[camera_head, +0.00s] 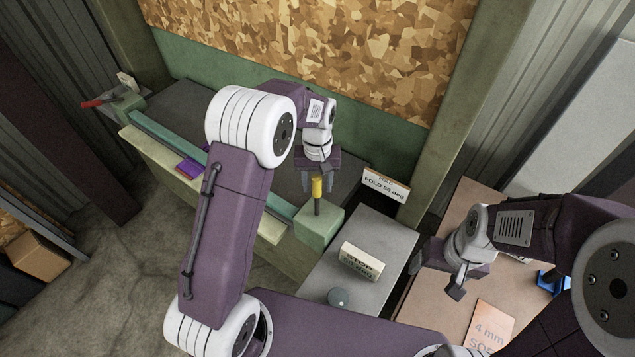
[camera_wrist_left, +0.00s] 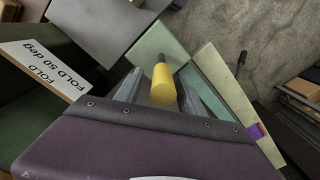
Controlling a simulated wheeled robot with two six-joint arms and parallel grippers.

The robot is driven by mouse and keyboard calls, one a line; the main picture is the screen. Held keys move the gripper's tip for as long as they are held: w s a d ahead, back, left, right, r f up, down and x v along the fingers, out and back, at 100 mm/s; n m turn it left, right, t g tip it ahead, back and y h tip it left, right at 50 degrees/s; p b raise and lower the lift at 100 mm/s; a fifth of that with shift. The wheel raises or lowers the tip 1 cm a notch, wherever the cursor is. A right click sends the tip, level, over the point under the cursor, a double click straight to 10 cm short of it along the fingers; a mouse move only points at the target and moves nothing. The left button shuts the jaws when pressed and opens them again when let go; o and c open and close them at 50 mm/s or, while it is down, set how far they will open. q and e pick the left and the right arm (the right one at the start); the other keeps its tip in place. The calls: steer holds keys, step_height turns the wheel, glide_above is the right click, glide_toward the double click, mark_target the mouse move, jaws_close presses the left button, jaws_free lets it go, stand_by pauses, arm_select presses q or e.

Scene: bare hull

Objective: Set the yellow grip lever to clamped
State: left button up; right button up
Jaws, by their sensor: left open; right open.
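The yellow grip lever (camera_head: 318,188) stands upright on a short dark stem above a pale green block at the right end of the bending machine (camera_head: 318,228). My left gripper (camera_head: 318,182) is open, with its fingers around the yellow grip, one on each side. In the left wrist view the yellow grip (camera_wrist_left: 163,85) lies between the two open fingers; whether they touch it I cannot tell. My right gripper (camera_head: 455,285) is open and empty above the tan board at the right, far from the lever.
A sign reading "FOLD 50 deg" (camera_head: 384,185) stands right of the lever. A grey surface holds a cream stop block (camera_head: 361,261) and a green round knob (camera_head: 339,298). A red-handled part (camera_head: 100,101) is at the far left end. A blue object (camera_head: 551,282) lies at the right.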

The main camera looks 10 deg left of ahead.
arm_select(q)
steer(key=shift+s+f, duration=0.15)
steer(key=shift+f, duration=0.15)
steer(key=shift+s, duration=0.4)
steer(key=shift+w, duration=0.2)
jaws_close()
steer(key=shift+w, duration=0.1)
stand_by(0.6)
